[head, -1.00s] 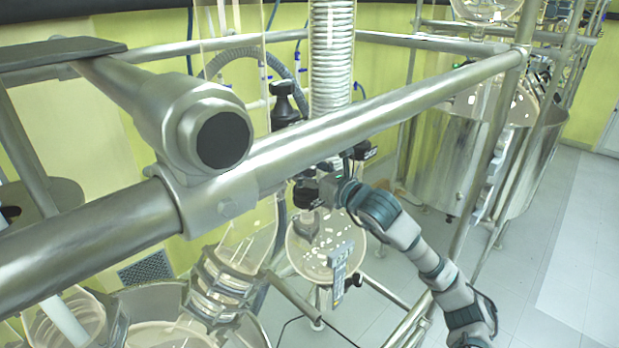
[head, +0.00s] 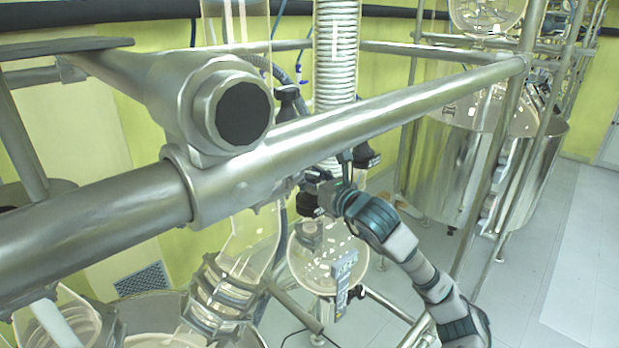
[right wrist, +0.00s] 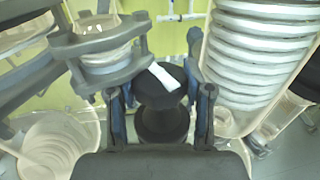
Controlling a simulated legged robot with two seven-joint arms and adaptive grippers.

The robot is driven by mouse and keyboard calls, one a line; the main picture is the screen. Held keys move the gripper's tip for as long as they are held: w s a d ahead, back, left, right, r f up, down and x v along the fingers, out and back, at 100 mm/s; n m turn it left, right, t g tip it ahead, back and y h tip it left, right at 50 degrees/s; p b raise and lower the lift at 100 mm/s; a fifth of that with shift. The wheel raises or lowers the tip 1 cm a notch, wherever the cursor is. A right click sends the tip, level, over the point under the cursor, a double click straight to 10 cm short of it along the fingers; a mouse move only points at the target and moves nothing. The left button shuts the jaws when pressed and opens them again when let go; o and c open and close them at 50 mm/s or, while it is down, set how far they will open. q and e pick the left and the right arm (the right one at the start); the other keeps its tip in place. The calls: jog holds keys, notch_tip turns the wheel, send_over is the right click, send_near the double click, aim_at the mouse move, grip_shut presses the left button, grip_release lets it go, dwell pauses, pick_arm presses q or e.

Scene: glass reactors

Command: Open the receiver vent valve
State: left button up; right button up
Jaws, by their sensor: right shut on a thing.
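My right gripper (head: 308,190) is behind the thick steel rail in the head view, its fingertips partly hidden. In the right wrist view, its two fingers (right wrist: 160,112) stand on either side of a black round valve knob (right wrist: 165,82) with a white mark on its top. The gripper is shut on this knob. Below my gripper in the head view hangs the round glass receiver flask (head: 312,268). I cannot tell from the head view how far the knob is turned. My left gripper is not in view.
Another black knob (head: 287,98) shows above the rail. A large steel vessel (head: 450,170) stands at the right; floor beyond is clear.

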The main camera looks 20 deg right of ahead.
jog(key=n+g+y+p, duration=0.1)
jog(key=n+y, duration=0.1)
jog(key=y, duration=0.1)
jog(key=shift+r, duration=0.1)
jog(key=n+g+y+p, duration=0.1)
jog(key=y, duration=0.1)
jog(key=shift+d+r+n+y+p, duration=0.1)
jog(key=shift+r+n+y+p, duration=0.05)
jog(key=shift+n+y+p, duration=0.2)
jog(key=shift+n+g+y+p, duration=0.35)
jog(key=shift+n+g+y, duration=0.5)
jog(key=shift+y, duration=0.3)
jog(key=shift+n+g+y, duration=0.95)
jog(key=shift+n+y, duration=0.05)
jog(key=o, duration=0.9)
jog(key=shift+f, duration=0.2)
jog(key=shift+o, duration=0.2)
